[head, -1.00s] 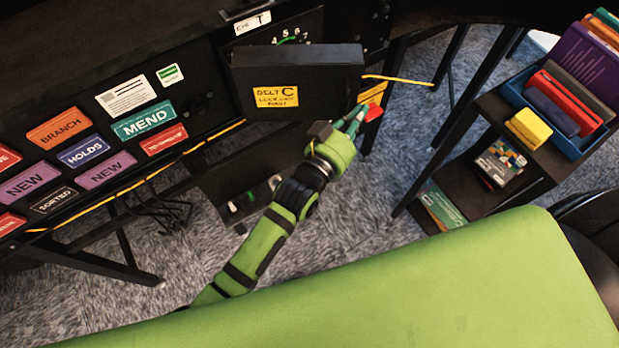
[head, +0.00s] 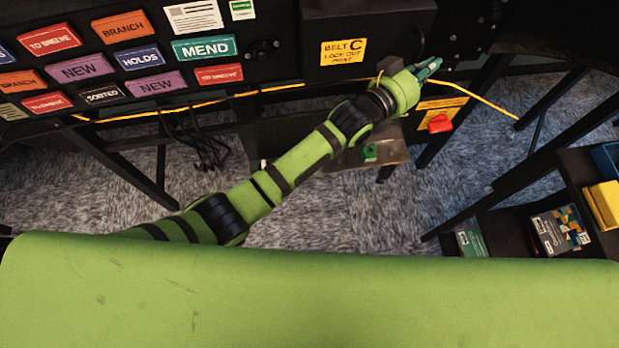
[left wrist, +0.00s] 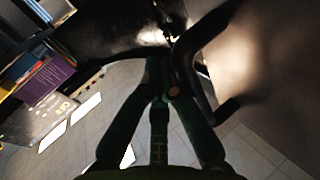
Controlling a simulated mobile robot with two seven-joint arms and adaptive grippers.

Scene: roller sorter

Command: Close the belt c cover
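The belt C cover (head: 385,22) is a dark box-like panel with a yellow "BELT C" lockout label (head: 343,52), at the top of the head view. Its upper edge is cut off, and I cannot tell whether it is flush. My left gripper (head: 428,68) is at the cover's lower right corner, its green fingertips together. In the left wrist view the fingers (left wrist: 163,80) converge beside a dark curved bar (left wrist: 190,68). I cannot tell whether they touch it, and I see nothing between them. My right gripper is not in view.
A red knob (head: 440,123) on a yellow plate sits below the gripper. A yellow cord (head: 480,98) runs past it to the right. A dark shelf with a yellow box (head: 604,204) stands at right.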

